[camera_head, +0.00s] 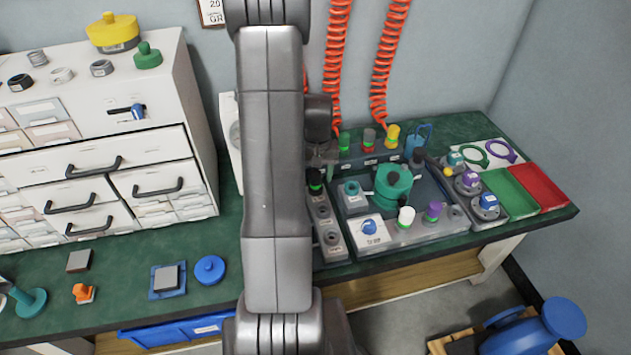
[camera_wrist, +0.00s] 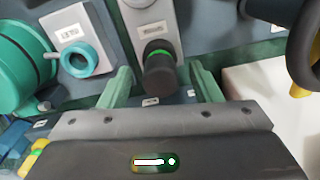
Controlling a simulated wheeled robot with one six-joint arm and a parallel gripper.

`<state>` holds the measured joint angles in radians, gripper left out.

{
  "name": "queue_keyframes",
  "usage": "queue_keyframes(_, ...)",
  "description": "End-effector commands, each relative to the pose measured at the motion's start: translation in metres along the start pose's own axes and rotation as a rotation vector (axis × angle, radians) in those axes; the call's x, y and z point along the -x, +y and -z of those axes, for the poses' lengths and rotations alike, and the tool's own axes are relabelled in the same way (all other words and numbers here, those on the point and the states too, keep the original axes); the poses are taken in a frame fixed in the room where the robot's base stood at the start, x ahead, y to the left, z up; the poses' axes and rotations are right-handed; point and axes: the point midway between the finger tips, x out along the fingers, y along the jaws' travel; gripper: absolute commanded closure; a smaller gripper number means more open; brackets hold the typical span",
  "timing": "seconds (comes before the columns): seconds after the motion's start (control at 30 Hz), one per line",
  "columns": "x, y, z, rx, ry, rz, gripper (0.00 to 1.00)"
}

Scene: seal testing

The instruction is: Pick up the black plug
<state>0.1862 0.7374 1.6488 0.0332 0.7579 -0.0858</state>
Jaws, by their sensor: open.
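The black plug (camera_head: 315,183) has a green ring and stands upright in a grey strip of sockets, partly hidden behind my arm in the head view. In the wrist view the black plug (camera_wrist: 160,75) lies between the two green fingers of my gripper (camera_wrist: 160,82). The fingers are apart, with a visible gap on each side of the plug. In the head view my gripper (camera_head: 322,155) is mostly hidden by my arm, just above the plug.
A grey test station with a teal round vessel (camera_head: 393,182) stands right of the plug. White (camera_head: 406,216) and purple (camera_head: 434,211) plugs stand at its front. Green (camera_head: 508,190) and red (camera_head: 538,187) trays lie farther right. A white drawer cabinet (camera_head: 150,165) stands left.

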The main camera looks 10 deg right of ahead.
Motion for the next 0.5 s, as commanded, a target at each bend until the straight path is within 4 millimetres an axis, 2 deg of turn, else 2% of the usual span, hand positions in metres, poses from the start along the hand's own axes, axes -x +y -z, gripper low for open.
queue_keyframes(0.23, -0.0021, -0.0002, 0.0004, 0.001, 0.001, 0.0, 0.42)
queue_keyframes(0.27, -0.002, -0.0002, 0.0004, 0.001, 0.001, 0.0, 0.46)
queue_keyframes(0.5, -0.0019, -0.0001, 0.0004, 0.001, 0.001, 0.0, 0.93)
